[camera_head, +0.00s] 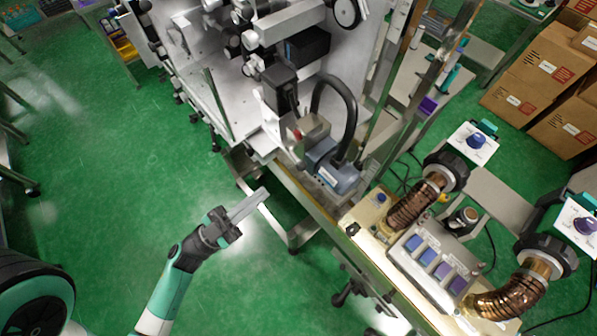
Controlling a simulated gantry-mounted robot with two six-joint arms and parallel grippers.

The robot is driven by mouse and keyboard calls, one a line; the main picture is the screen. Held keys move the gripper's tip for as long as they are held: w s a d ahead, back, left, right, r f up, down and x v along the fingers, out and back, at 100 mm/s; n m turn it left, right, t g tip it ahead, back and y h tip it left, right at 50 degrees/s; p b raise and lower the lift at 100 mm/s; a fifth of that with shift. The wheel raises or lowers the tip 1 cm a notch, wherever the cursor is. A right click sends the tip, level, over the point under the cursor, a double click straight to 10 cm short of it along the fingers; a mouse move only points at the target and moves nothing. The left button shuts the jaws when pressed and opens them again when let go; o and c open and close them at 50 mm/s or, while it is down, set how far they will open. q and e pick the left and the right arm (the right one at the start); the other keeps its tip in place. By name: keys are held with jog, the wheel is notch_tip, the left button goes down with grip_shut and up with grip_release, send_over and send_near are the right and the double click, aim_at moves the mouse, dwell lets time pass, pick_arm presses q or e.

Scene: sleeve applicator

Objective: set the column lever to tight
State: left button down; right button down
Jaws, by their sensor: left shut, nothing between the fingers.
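My left gripper (250,206) is shut and empty. It is over the green floor at the lower middle, pointing up and right toward the machine's frame, apart from everything near it. The sleeve applicator machine (290,60) stands at the top middle with rollers, dark boxes and a black hose. I cannot tell which part of it is the column lever; several small knobs and handles show on it, one of them red (297,133). The lever's setting cannot be read. My right gripper is not in view.
A bench (395,285) at the lower right carries a sloped panel with blue and purple buttons (430,258). Copper-coloured ribbed hoses (412,205) rise beside it. Cardboard boxes (545,75) are stacked at the upper right. The green floor (110,190) at left is largely clear.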

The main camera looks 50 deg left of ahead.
aim_at(296, 158)
pick_arm(q)
jog(key=p+x, duration=0.2)
jog(key=x, duration=0.8)
jog(key=f, duration=0.2)
jog(key=a+f+b, duration=0.1)
jog(key=shift+w+a+f, duration=0.1)
jog(key=shift+w+f, duration=0.25)
jog(key=shift+w, duration=0.05)
